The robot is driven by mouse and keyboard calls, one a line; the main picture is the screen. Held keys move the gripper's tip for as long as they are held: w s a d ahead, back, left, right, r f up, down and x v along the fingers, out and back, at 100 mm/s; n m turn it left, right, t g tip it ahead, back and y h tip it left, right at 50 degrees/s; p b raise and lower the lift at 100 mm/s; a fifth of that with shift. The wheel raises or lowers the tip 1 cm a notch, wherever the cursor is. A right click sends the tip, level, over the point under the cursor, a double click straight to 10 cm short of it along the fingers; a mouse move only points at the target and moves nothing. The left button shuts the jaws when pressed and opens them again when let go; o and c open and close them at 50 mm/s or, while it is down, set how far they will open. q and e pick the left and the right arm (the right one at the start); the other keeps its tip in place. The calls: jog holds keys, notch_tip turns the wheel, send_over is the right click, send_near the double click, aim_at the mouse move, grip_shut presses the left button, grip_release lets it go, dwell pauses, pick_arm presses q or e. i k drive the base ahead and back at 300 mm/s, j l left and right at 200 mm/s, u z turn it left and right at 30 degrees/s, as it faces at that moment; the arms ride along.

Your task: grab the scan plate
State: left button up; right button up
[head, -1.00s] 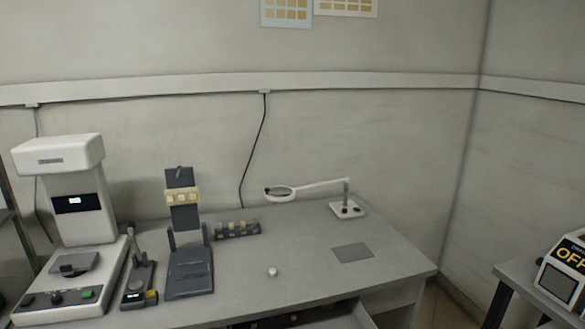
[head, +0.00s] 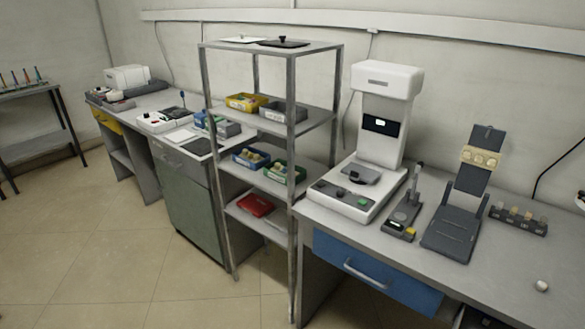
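No single thing is clearly marked as the scan plate. A flat dark plate with a small raised part (head: 284,42) lies on the top shelf of the metal rack. A thin white plate (head: 242,40) lies beside it. A grey plate (head: 357,174) with a dark knob sits on the base of the white scanner-like machine (head: 387,82) on the right bench. Neither of my grippers shows in the head view.
The metal rack (head: 291,180) stands between two benches. Its shelves hold a yellow bin (head: 244,103), blue and green bins and a red item (head: 256,205). A dark stand (head: 452,232) occupies the right bench. Open floor (head: 130,265) lies in front at left.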

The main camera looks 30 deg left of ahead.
aim_at(360, 171)
jog(key=u, duration=0.55)
jog(key=i+z, duration=0.15)
jog(key=z, duration=0.3)
jog(key=i+j+z, duration=0.1)
jog(key=z, duration=0.35)
jog(key=i+j+z, duration=0.15)
jog(key=z, duration=0.3)
